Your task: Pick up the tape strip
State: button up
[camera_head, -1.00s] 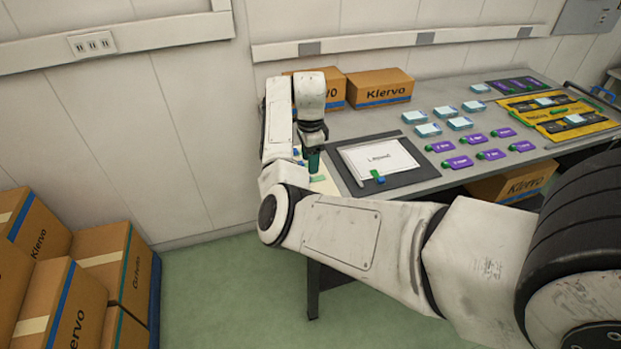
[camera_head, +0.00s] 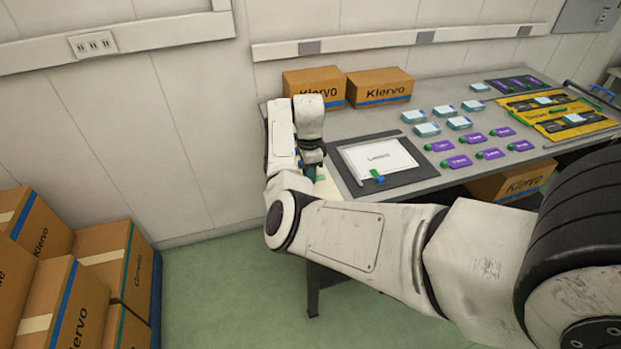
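My gripper (camera_head: 311,173) is at the left end of the table, pointing down over a cream sheet (camera_head: 328,189). Its dark green lower part is small and partly covered by my own arm, so I cannot tell whether the fingers are open or shut. A small pale green strip (camera_head: 321,178), which looks like the tape strip, shows just right of the fingertips. I cannot tell whether they touch it. A green and blue piece (camera_head: 377,177) lies on the front edge of a white labelled card.
The white card (camera_head: 385,157) lies on a dark mat (camera_head: 412,177) right of my gripper. Farther right are several pale blue boxes (camera_head: 428,129), purple tags (camera_head: 457,162) and a yellow tray (camera_head: 588,129). Cardboard boxes (camera_head: 378,87) stand behind, against the wall.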

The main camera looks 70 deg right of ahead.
jog(key=shift+c, duration=1.4)
